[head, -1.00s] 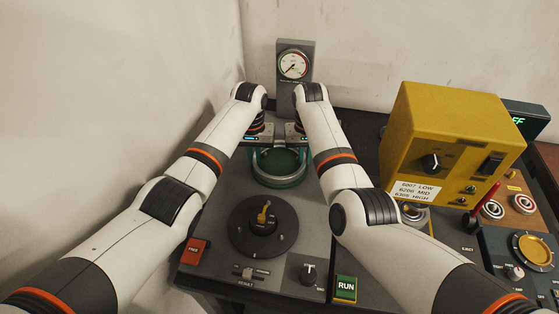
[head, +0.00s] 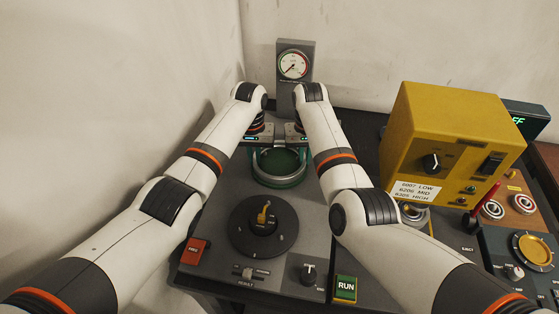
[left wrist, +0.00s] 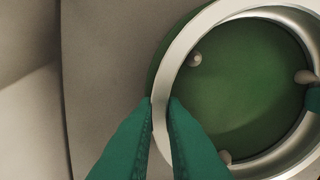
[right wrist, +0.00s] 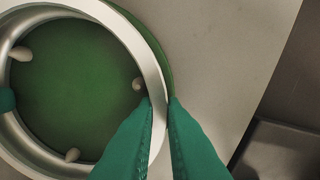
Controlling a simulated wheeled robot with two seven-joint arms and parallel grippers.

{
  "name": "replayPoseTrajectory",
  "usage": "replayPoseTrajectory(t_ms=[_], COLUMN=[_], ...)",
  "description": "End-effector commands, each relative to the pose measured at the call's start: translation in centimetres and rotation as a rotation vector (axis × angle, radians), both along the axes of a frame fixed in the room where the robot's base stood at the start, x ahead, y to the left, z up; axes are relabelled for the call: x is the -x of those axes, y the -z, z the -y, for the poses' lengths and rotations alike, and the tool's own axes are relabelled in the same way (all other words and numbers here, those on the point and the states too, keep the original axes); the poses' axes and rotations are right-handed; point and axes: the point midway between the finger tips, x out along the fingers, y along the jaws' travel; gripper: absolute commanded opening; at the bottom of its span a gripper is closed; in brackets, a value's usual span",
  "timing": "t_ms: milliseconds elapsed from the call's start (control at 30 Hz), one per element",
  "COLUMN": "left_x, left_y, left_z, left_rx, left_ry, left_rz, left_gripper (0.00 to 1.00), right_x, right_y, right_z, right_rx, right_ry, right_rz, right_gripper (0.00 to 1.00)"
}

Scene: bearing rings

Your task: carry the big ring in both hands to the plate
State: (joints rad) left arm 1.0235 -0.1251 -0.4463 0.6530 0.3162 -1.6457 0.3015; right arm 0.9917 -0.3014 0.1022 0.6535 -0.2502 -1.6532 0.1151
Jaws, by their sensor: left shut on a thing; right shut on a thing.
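The big ring (head: 279,181) is a silver metal hoop at the far end of the grey bench. It lies level over the round green plate (head: 280,160), whose pale pegs show inside the hoop in both wrist views. A thin edge of the plate shows outside the ring. I cannot tell whether the ring touches the plate. My left gripper (left wrist: 160,103) has its teal fingers shut on the ring's left wall. My right gripper (right wrist: 160,103) is shut on the ring's right wall. In the head view my forearms partly hide the grippers.
A gauge (head: 293,66) on a grey post stands behind the plate. A yellow box (head: 443,135) stands to the right, near small rings on a board (head: 508,212). A wall is close on the left.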

Motion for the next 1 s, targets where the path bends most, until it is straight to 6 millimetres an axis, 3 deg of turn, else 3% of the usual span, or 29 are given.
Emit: replayPoseTrajectory(t_ms=[667, 1000], left_x=[-0.1, 0.0], left_y=[-0.2, -2.3], left_z=[0.0, 0.0], left_rx=[0.0, 0.0], left_ry=[0.003, 0.003], left_rz=[0.002, 0.001], left_gripper=[0.0, 0.0], right_x=[-0.1, -0.1], right_y=[-0.3, -2.3], right_z=[0.1, 0.1], right_rx=[0.001, 0.001], right_ry=[0.0, 0.0], right_rz=[0.005, 0.005], right_gripper=[0.0, 0.0])
